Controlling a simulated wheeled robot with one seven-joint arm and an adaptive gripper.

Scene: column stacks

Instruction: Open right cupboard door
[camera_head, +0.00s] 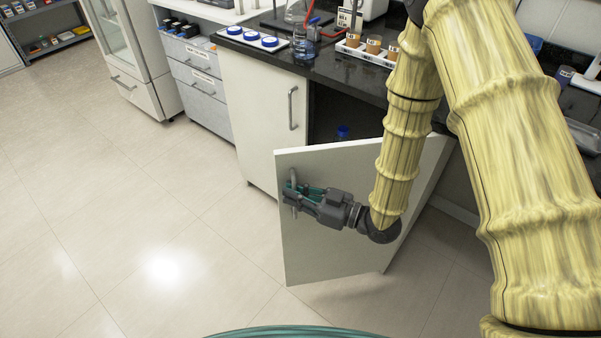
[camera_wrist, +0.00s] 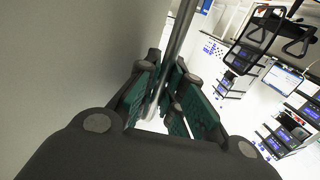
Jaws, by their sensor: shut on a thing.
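The right cupboard door (camera_head: 335,255) is a pale panel that stands swung well out from the counter. The dark inside of the cupboard (camera_head: 350,118) shows behind it, with a small blue-topped item (camera_head: 343,131) in it. My gripper (camera_head: 296,192) is shut on the door's vertical metal handle (camera_head: 293,177) near the door's free edge. In the wrist view the handle bar (camera_wrist: 178,40) runs down between the teal finger pads, with the door face (camera_wrist: 75,70) on the left. My arm hides part of the door.
The left cupboard door (camera_head: 262,115) is shut, with its own handle (camera_head: 292,108). Bottles, a flask and a rack (camera_head: 365,52) stand on the dark worktop. Grey drawers (camera_head: 205,95) and a tall cabinet (camera_head: 130,55) stand to the left. The tiled floor (camera_head: 130,240) left of the door is clear.

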